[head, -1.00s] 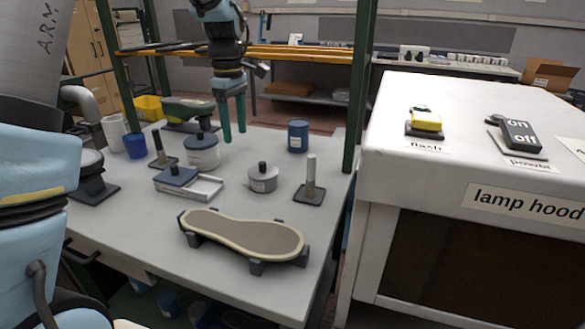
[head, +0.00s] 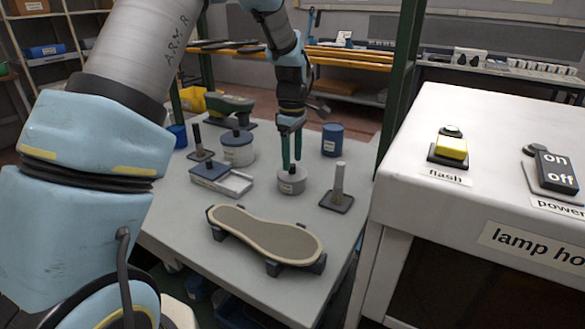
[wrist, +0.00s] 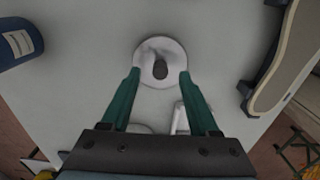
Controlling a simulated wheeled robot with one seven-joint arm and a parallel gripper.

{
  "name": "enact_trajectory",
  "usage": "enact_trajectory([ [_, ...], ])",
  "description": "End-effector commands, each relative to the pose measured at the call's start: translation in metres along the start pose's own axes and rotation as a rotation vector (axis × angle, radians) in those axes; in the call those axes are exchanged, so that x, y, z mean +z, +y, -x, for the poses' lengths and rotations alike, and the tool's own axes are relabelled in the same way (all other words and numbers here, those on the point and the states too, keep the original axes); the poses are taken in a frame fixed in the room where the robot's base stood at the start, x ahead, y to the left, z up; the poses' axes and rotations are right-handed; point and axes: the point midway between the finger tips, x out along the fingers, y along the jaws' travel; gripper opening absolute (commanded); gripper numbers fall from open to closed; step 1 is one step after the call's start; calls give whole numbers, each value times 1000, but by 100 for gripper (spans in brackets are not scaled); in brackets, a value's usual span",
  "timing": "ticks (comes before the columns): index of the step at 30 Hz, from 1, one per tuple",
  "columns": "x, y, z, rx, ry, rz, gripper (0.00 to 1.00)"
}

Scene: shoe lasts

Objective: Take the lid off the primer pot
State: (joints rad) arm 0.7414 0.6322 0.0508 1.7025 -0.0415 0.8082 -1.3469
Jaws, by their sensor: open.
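A small round grey pot (head: 291,184) with a pale label stands on the table; its label is too small to read. In the wrist view its round pale lid (wrist: 149,48) has a dark knob (wrist: 160,69) at the middle. My gripper (head: 291,166) points down over this pot, its green fingers open. In the wrist view my gripper (wrist: 160,73) has one finger on each side of the knob, with visible gaps. I cannot tell the exact height of the fingertips above the lid. A larger pot (head: 238,155) with a blue-grey lid and dark knob stands further left.
A shoe-shaped last piece (head: 265,236) on dark supports lies in front. An upright post on a base (head: 338,188) stands close right of the small pot. A blue can (head: 332,140) is behind, and a shallow tray (head: 236,186) is left. The lamp hood (head: 480,180) borders the right.

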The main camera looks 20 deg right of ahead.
Motion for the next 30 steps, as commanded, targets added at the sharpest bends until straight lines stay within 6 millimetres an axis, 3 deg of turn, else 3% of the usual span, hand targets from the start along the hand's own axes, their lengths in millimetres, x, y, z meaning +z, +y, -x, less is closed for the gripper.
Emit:
enact_trajectory([
  [6, 1, 0, -20, -1, 0, 0, 61],
  [13, 0, 0, -21, 1, 0, -1, 60],
  [27, 0, 0, -21, 0, 0, -1, 7],
  [30, 0, 0, -21, 0, 0, -1, 0],
])
